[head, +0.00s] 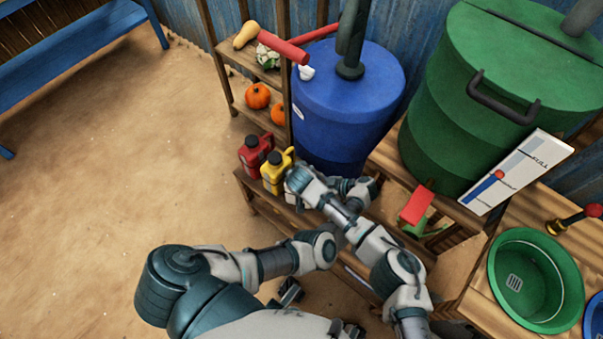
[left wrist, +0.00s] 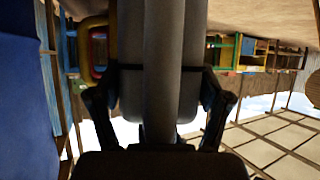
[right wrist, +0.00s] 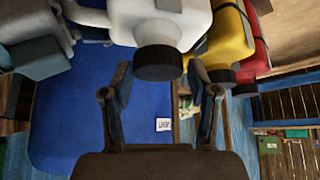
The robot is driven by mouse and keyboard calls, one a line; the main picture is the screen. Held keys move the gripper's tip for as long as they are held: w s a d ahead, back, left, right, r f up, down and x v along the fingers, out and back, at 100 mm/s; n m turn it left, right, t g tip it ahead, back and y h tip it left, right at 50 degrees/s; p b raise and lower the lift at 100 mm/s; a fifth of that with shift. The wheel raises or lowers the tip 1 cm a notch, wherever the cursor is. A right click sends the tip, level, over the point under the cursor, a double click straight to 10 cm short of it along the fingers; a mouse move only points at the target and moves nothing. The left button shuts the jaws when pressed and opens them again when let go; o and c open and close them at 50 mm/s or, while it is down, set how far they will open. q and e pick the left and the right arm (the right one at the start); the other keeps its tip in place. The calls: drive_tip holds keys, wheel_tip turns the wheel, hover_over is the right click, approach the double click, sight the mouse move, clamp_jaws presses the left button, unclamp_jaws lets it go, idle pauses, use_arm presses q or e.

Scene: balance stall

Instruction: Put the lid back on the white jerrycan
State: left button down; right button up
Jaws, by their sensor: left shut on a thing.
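The white jerrycan (right wrist: 185,12) shows at the top of the right wrist view. A black lid (right wrist: 158,62) sits at its mouth; I cannot tell whether it is seated. My right gripper (right wrist: 158,82) is open, its fingertips apart on either side of the lid, with no clear contact. My left gripper (left wrist: 160,88) is shut on a pale grey-white body, apparently the white jerrycan, with an upright bar in front. In the head view my crossed arms hide the white jerrycan and both gripper tips.
A yellow jerrycan (head: 275,175) and a red jerrycan (head: 252,158) stand close by on the wooden shelf. A blue barrel (head: 345,100) stands behind. A green tank (head: 450,110), a gauge board (head: 515,170) and a green basin (head: 500,285) are at right. The sandy floor at left is clear.

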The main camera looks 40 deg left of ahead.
drive_tip(key=shift+o, duration=0.6)
drive_tip(key=shift+d+r, duration=0.1)
drive_tip(key=shift+r, duration=2.15)
drive_tip(key=o, duration=0.4)
drive_tip(key=shift+o, duration=0.2)
drive_tip(key=v, duration=1.1)
drive_tip(key=shift+r, duration=0.35)
drive_tip(key=shift+s+d, duration=0.1)
drive_tip(key=shift+s, duration=0.05)
